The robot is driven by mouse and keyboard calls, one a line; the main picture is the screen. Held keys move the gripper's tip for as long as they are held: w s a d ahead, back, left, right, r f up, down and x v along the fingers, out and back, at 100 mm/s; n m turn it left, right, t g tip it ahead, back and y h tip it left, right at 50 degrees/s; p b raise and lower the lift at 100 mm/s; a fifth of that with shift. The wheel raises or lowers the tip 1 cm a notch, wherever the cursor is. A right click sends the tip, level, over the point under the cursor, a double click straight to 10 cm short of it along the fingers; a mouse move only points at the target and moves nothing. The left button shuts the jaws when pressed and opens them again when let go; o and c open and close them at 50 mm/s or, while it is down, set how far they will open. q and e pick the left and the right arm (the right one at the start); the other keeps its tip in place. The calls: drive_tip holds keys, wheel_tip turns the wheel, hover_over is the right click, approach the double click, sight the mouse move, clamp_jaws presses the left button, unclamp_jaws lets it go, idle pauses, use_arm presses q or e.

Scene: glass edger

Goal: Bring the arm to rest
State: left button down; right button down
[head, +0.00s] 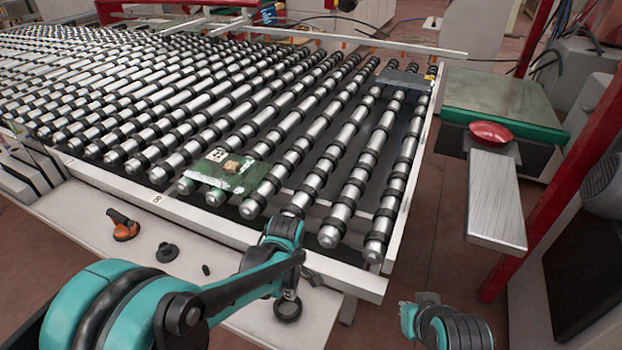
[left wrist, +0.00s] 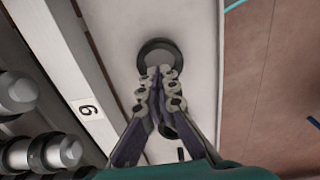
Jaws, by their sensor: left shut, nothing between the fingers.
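My left arm reaches in from the lower left in the head view. My left gripper (head: 290,292) points down over the pale ledge (head: 235,310) in front of the roller bed. It is shut and empty. The ring also shows in the head view (head: 287,311), just below the gripper. I cannot tell whether they touch. Part of my right arm shows at the lower right of the head view; its fingers are not visible.
The roller bed (head: 350,185) carries a green plate (head: 245,180) with a small brown block (head: 232,166). An orange-and-black tool (head: 123,226) and a black knob (head: 167,252) lie on the ledge. A red dish (head: 489,132) sits at the right. Open floor (head: 435,240) lies right of the bed.

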use_arm(q)
drive_tip(key=s+a+r+m+t+b, duration=0.2)
drive_tip(key=s+a+r+m+t, duration=0.5)
drive_tip(key=m, duration=0.7)
wheel_tip(320, 180, up, 3)
drive_tip(key=s+a, duration=0.2)
drive_tip(key=shift+s+a+b, duration=0.2)
drive_tip(key=shift+s+b, duration=0.1)
